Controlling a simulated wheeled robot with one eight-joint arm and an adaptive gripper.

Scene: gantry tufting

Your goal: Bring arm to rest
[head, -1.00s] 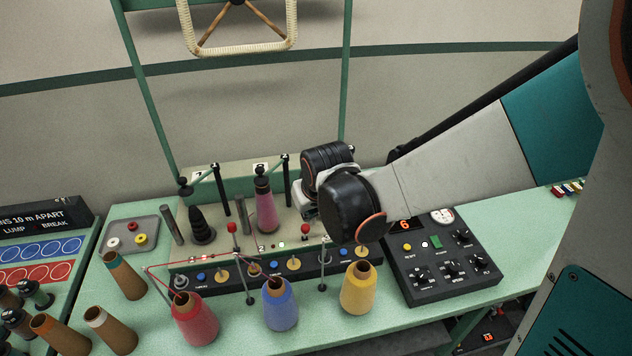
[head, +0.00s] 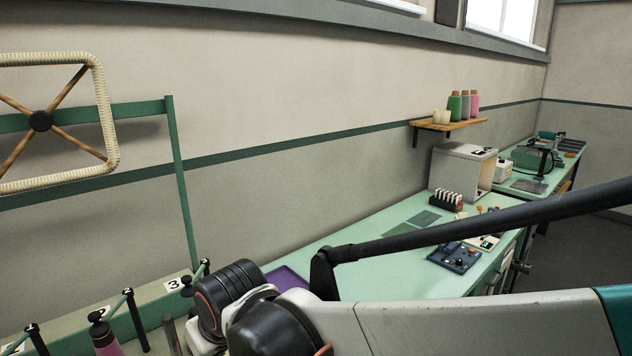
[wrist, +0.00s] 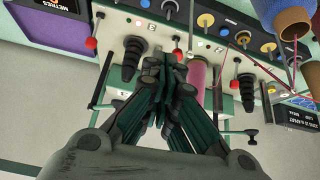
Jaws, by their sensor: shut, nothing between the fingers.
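My arm crosses the lower right of the head view, with its dark wrist joint (head: 262,318) low in the middle beside the numbered stand. The fingers are out of the head picture. In the wrist view my gripper (wrist: 170,72) has its dark green fingers brought together, with nothing held. It points at the green-cream machine, where a pink yarn cone (wrist: 197,80) and a black stepped spindle (wrist: 131,60) show beyond the fingers. Whether the fingertips touch anything there is not clear.
A green bench (head: 385,280) runs right along the wall with a purple mat (head: 286,279), a dark control box (head: 456,257) and a white cabinet (head: 458,168). A wooden shelf (head: 448,125) holds coloured cones. A rope-wrapped frame (head: 104,110) hangs at left.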

